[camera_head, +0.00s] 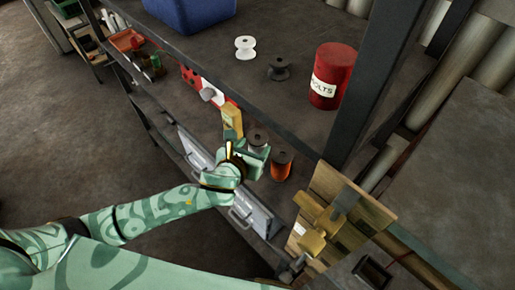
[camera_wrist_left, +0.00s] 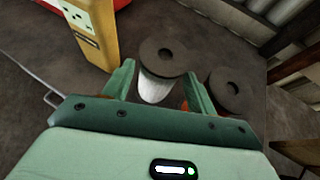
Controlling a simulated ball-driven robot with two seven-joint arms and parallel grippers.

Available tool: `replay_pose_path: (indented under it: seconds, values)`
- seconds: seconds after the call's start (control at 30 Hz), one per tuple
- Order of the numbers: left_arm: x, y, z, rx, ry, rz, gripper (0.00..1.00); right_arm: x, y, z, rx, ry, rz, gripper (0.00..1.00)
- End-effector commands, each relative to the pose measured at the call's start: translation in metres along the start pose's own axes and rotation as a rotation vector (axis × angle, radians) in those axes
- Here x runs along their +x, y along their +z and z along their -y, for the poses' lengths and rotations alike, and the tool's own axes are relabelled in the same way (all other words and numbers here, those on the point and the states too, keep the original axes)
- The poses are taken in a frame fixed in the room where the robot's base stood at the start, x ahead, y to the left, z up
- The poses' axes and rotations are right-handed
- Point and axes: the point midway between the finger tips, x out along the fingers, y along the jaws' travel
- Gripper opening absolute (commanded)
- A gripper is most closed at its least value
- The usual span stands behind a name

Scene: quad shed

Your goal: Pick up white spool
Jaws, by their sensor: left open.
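A spool with a dark flange and white winding (camera_wrist_left: 155,90) stands on the lower shelf in the left wrist view, between the two fingers of my left gripper (camera_wrist_left: 160,84). The fingers are open, with one on each side of it; I cannot tell whether they touch it. In the head view, my left gripper (camera_head: 257,158) reaches in just in front of this spool (camera_head: 257,138) and partly hides it. An all-white spool (camera_head: 245,47) stands on the upper shelf, well away from the gripper. My right gripper is not in view.
An orange spool with a dark flange (camera_head: 282,165) stands close right of the gripper. A yellow box (camera_head: 232,122) is close on the left. The upper shelf holds a dark spool (camera_head: 278,68), a red bolts can (camera_head: 332,76) and a blue bin (camera_head: 190,12). A dark post (camera_head: 375,75) rises at right.

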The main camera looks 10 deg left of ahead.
Motion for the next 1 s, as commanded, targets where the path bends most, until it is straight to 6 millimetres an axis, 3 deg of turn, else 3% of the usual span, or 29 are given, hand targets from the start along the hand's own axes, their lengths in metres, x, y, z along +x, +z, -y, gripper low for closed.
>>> replay_pose_path:
  seconds: [0.2, 0.47, 0.6, 0.63, 1.0]
  values:
    - [0.033, -0.001, 0.001, 0.000, 0.000, -0.001, 0.57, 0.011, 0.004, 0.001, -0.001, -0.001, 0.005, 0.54]
    - [0.036, 0.000, 0.001, -0.001, -0.001, -0.001, 0.57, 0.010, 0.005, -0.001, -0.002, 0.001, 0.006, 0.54]
    - [0.036, 0.000, 0.001, -0.001, -0.001, -0.001, 0.21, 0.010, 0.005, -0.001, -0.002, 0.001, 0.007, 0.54]
    - [0.036, 0.000, 0.001, -0.001, -0.001, -0.001, 0.17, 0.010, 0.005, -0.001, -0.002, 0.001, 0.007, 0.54]
    - [0.033, 0.006, 0.001, 0.000, 0.000, 0.001, 0.17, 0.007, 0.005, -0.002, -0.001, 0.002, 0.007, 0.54]
